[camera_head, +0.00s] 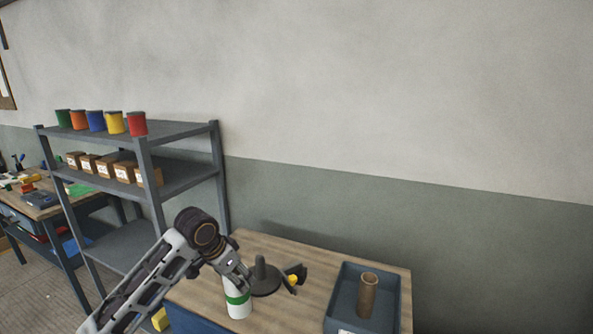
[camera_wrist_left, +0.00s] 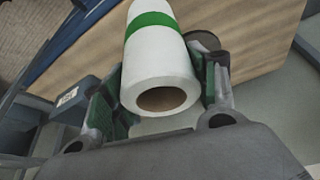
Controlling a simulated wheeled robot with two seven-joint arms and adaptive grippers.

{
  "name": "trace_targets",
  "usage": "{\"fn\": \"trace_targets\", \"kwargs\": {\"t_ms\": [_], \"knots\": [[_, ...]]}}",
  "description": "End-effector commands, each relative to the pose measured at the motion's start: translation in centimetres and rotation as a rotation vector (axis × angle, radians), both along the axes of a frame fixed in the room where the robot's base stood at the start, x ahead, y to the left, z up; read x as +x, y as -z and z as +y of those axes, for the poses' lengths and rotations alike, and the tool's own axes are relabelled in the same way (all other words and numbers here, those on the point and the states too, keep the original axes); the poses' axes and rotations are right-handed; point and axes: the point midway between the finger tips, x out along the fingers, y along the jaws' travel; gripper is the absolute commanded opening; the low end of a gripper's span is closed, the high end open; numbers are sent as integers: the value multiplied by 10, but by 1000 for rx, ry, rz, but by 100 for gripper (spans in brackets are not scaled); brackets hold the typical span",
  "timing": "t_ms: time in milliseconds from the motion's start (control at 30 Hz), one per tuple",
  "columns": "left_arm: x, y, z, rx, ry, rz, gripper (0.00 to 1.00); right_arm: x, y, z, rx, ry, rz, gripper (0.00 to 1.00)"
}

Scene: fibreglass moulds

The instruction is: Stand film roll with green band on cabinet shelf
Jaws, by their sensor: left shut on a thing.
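The white film roll with a green band (camera_head: 238,308) is upright at the left part of the wooden tabletop in the head view. I cannot tell whether its base touches the top. My left gripper (camera_head: 238,284) is shut on its upper part. In the left wrist view the roll (camera_wrist_left: 161,62) lies between the two finger pads of the left gripper (camera_wrist_left: 158,98), with its open core end facing the camera. A grey open shelf rack (camera_head: 178,130) stands at the left; no closed cabinet can be made out. My right gripper is not in view.
A dark round base with a post (camera_head: 261,278) and a black and yellow tool (camera_head: 294,279) are close right of the roll. A blue-grey bin (camera_head: 342,300) holds a brown tube (camera_head: 367,295). Coloured cans (camera_head: 96,121) and small boxes (camera_head: 107,166) occupy the rack's upper shelves.

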Motion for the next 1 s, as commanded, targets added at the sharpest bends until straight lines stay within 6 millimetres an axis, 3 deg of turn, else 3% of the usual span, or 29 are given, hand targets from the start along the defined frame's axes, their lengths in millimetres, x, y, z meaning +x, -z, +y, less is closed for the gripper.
{"fn": "trace_targets", "kwargs": {"t_ms": [600, 1000], "knots": [[-36, 20, 34, -1, -452, -1, 2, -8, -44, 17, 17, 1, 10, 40], [-54, 24, 53, -1, -645, 0, 2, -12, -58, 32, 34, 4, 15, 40]]}}
